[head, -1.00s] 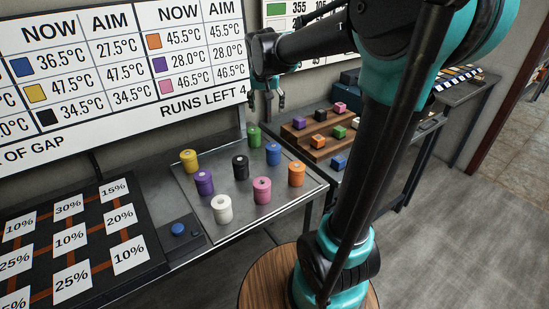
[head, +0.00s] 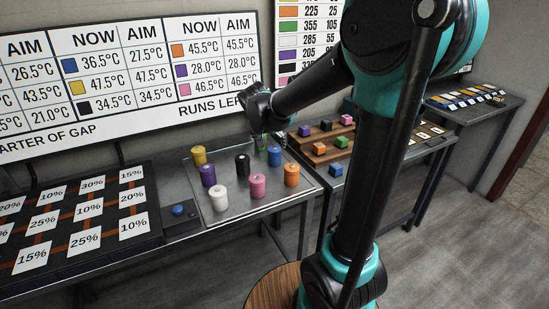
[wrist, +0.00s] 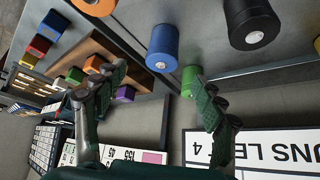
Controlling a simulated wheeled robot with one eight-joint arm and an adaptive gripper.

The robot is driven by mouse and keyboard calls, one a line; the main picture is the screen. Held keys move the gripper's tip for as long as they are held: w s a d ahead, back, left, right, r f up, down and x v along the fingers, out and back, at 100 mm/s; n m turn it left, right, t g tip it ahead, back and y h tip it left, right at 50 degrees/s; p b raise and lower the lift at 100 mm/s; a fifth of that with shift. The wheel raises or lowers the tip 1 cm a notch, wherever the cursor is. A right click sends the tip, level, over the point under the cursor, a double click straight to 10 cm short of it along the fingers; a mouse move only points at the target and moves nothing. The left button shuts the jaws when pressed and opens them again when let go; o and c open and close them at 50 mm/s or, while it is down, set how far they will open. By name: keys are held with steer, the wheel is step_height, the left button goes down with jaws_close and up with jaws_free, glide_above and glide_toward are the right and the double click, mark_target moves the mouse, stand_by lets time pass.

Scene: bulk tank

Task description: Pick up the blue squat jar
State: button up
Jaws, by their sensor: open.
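The blue squat jar (head: 274,157) stands on the grey metal tray (head: 222,213) near its back right. In the wrist view the blue jar (wrist: 163,45) is ahead of my gripper (wrist: 158,80), between the lines of its spread fingers. My gripper (head: 268,138) is open and empty, above and close to the back of the blue jar; no contact shows. The green jar (head: 261,143) is right beside it, partly hidden by my fingers. In the wrist view the green jar (wrist: 189,80) is next to my right fingertip; I cannot tell whether they touch.
A black jar (head: 242,165) is left of the blue one, an orange jar (head: 291,175) right and a pink jar (head: 258,186) in front. Yellow, purple and white jars stand farther left. A wooden stepped rack (head: 303,146) with coloured cubes is to the right. The board (head: 130,75) rises behind.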

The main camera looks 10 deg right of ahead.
mark_target(274, 150)
steer(key=x, duration=0.5)
steer(key=shift+w+d+f, duration=0.1)
steer(key=shift+w+f, duration=0.1)
steer(key=shift+f, duration=0.1)
steer(key=x, duration=0.3)
steer(key=shift+w+f, duration=0.2)
steer(key=shift+w, duration=0.2)
steer(key=shift+w+d+f, duration=0.1)
steer(key=shift+w+f, duration=0.25)
steer(key=shift+f, duration=0.2)
steer(key=c, duration=1.3)
steer(key=shift+c, duration=0.2)
steer(key=shift+r, duration=0.15)
